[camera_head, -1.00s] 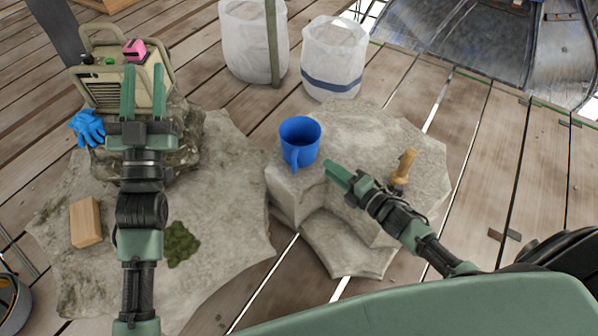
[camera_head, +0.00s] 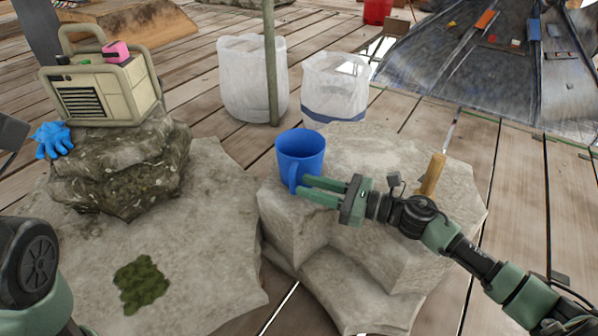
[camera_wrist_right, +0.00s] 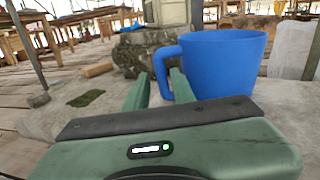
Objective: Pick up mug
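The blue mug (camera_head: 304,160) stands upright on a pale stone block, its handle facing the front of the head view. It shows large in the right wrist view (camera_wrist_right: 222,66), with its handle at left. My right gripper (camera_head: 302,187) is open, its two green fingers pointing at the handle. In the right wrist view the fingertips (camera_wrist_right: 160,84) are apart, and the handle lies in line with the gap between them. I cannot tell whether they touch it. My left gripper is out of view; only part of my left arm shows at lower left.
The stone block (camera_head: 380,235) also holds a wooden-handled tool (camera_head: 432,174) behind my right gripper. Two white bins (camera_head: 253,85) (camera_head: 333,88) and a green pole (camera_head: 270,60) stand behind the mug. At left, a rock (camera_head: 125,165) bears a beige machine (camera_head: 100,88) and a blue glove (camera_head: 52,140).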

